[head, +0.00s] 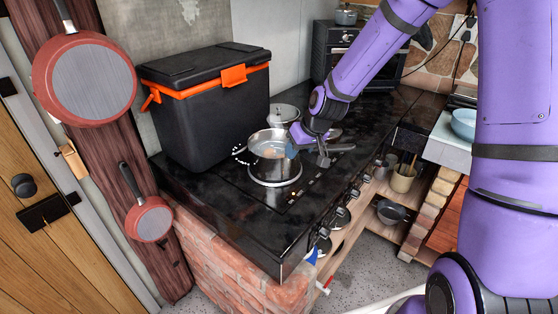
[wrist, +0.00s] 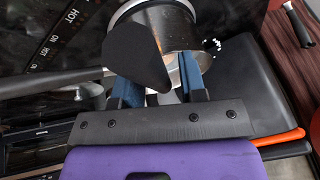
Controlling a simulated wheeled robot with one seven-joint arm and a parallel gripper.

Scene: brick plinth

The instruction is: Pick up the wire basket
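No thing in either view can be clearly made out as a wire basket. A shiny metal pot (head: 272,146) sits on the cooktop, and it also shows in the wrist view (wrist: 180,28). My gripper (head: 298,145) is low over the cooktop at the pot's right side. In the wrist view, my gripper's two blue fingers (wrist: 160,86) stand apart near the pot's wall. A dark grey pointed shape covers part of the pot there. I cannot tell whether the fingers touch the pot. Small white specks show beside the pot in both views.
A black cooler box (head: 205,110) with orange trim stands left on the black cooktop (head: 250,215). A lidded pot (head: 283,113) is behind the metal pot. A black oven (head: 340,45) stands at the back. A dark pan (head: 391,212) sits on the lower shelf. The front cooktop is clear.

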